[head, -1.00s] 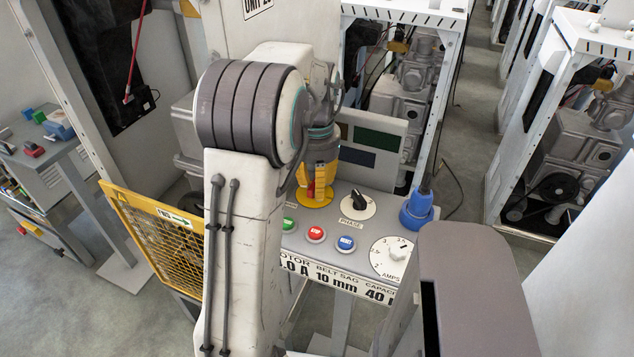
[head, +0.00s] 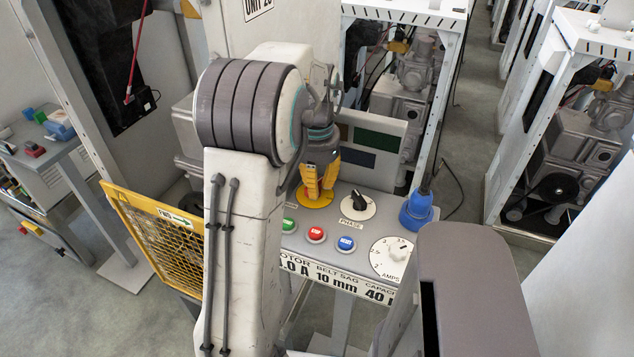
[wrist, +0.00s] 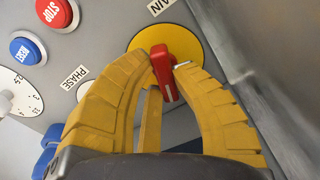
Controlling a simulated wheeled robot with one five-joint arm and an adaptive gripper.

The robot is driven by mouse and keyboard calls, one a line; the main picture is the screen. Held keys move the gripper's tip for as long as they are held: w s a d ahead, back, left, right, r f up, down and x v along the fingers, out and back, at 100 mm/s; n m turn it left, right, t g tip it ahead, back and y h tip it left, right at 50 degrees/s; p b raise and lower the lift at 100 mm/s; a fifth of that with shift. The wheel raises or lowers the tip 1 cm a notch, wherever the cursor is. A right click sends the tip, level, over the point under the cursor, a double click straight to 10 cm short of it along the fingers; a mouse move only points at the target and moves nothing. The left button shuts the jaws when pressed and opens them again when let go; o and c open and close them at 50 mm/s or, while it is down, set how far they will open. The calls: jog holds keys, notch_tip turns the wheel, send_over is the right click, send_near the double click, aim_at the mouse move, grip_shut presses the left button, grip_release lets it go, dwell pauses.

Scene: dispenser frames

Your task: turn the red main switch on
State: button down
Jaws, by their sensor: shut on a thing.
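The red main switch (wrist: 165,73) is a red handle on a round yellow plate (wrist: 187,38), beside a label ending in "AIN" in the wrist view. In the head view the yellow plate (head: 314,200) is at the back of the grey panel, left of the black phase knob. My gripper (wrist: 168,68) has yellow fingers, shut on the red handle from both sides. In the head view my gripper (head: 319,192) points down onto the plate, and its fingers hide the handle there.
On the panel are the phase knob (head: 357,202), green button (head: 289,225), red stop button (head: 316,234), blue reset button (head: 346,243), amps dial (head: 393,257) and a blue plug (head: 416,212). A yellow mesh guard (head: 155,250) stands at left. A metal wall (wrist: 275,70) is close beside my gripper.

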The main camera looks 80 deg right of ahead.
dwell(0.3)
jog(key=c, duration=1)
grip_release()
notch_tip(320, 180, up, 12)
jog(key=shift+f, duration=0.1)
